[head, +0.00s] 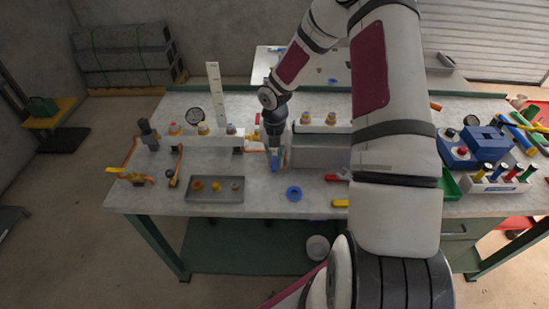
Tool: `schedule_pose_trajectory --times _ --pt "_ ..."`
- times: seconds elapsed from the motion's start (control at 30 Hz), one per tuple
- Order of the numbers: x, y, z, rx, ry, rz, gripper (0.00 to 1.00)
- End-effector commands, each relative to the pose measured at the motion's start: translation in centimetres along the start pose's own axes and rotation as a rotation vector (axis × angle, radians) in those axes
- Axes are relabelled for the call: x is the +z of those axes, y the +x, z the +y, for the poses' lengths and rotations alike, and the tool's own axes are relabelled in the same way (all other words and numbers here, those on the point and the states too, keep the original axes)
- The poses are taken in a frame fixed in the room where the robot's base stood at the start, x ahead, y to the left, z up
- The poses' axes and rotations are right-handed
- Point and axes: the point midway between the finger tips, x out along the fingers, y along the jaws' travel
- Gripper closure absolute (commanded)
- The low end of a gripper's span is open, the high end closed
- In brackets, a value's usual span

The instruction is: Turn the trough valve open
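My gripper (274,148) points down over the middle of the grey workbench (260,200), between the two raised manifold sections. A small blue part, perhaps a valve handle (275,163), shows right below the fingertips. The fingers overlap it, and I cannot tell whether they touch it or grip it. A brass valve with a yellow lever (118,170) lies at the bench's left end. A valve with an orange stem and dark knob (172,180) is to its right. Which one is the trough valve is not clear from this view.
A grey tray (215,196) with several small fittings and a blue ring (294,193) lie at the front. A blue device (484,144) and a tool rack (499,186) stand right. My arm hides the right-centre bench.

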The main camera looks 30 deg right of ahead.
Motion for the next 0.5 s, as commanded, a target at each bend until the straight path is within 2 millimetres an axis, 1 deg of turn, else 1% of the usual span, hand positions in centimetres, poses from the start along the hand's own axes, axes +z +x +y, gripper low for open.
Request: schedule_pose_trajectory --times 0.03,0.07,0.37,0.5 --pt "0.05 -0.04 -0.08 -0.001 0.000 -0.001 0.72" --pt "0.05 -0.04 -0.08 -0.001 0.000 -0.001 0.66" --pt "0.02 -0.05 -0.05 0.000 0.002 0.000 0.66" --pt "0.06 -0.92 -0.04 0.001 0.004 -0.001 0.66"
